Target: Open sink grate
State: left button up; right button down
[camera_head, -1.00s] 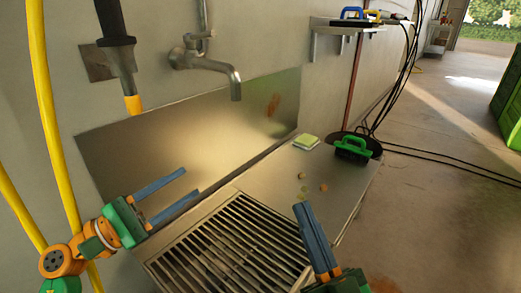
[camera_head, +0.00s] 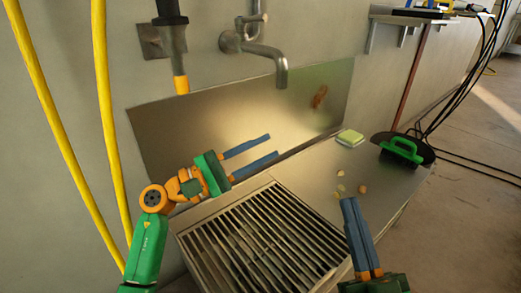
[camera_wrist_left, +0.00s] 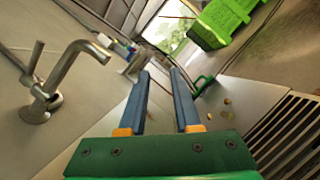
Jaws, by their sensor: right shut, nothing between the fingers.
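The sink grate (camera_head: 265,240) is a slatted metal grate lying closed and flat in the steel counter, below the wall tap. It also shows at the right edge of the left wrist view (camera_wrist_left: 290,135). My left gripper (camera_head: 272,147) is open and empty, above the counter at the grate's back left, with its blue fingers pointing right. It shows in the left wrist view (camera_wrist_left: 158,80) with nothing between the fingers. Neither gripper visibly touches the grate.
A steel tap (camera_head: 262,47) sticks out from the wall above the grate. A sponge (camera_head: 350,137), a green-handled brush (camera_head: 402,150) and several small scraps (camera_head: 341,188) lie on the counter's right part. Yellow hoses (camera_head: 107,130) hang at left.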

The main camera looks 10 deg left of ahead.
pick_arm(q)
grip_shut()
dwell(1.2)
